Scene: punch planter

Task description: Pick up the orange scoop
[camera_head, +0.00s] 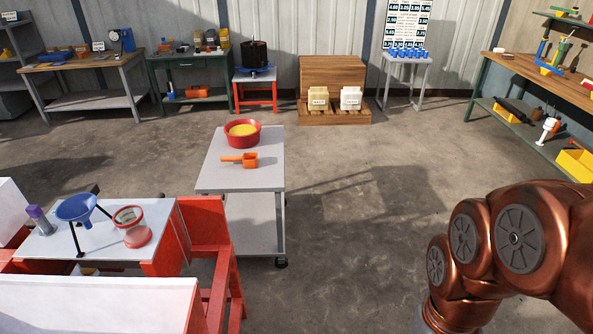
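The orange scoop (241,160) lies on the grey top of a wheeled cart (215,183) left of the picture's middle. Its handle points left and its square cup is at the right. A red bowl (257,135) with yellow contents (243,129) stands just behind the scoop on the same cart. My copper-coloured arm shows at the lower right, well apart from the cart. My gripper is not visible in this view.
A red-framed workstation at the front left holds a blue funnel (76,207) and a clear container with a red base (135,230). A workbench (520,66) stands at the right. Open concrete floor (360,215) lies between the cart and my arm.

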